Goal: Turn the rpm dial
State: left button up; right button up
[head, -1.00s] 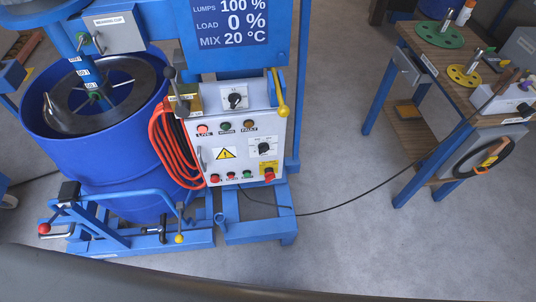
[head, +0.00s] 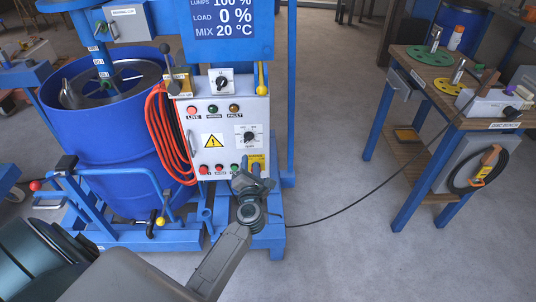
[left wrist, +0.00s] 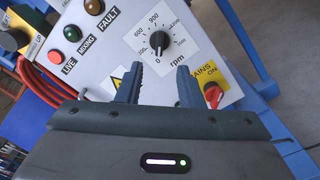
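The rpm dial is a black knob (left wrist: 158,40) on a white square scale plate, on the white control panel; it also shows in the head view (head: 249,137). In the left wrist view its pointer is near the low end of the scale, toward 0. My left gripper (left wrist: 158,86) is open and empty, its two dark fingers apart and pointing at the panel, with the dial beyond the gap. In the head view the left gripper (head: 252,178) is in front of the panel's lower right, below the dial, and hides part of the mains switch area. My right gripper is not in view.
The red mains switch (left wrist: 213,95) on its yellow plate is beside the right finger. Indicator lamps (head: 213,109) and another knob (head: 221,83) sit higher up. Orange cable (head: 169,140) hangs at the panel's left. A blue drum (head: 125,150) stands left, a workbench (head: 425,110) right.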

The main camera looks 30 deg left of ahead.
aim_at(250, 139)
pick_arm(q)
jog(key=x, duration=1.1)
jog(key=shift+a, duration=0.15)
jog(key=shift+c, duration=0.2)
grip_shut()
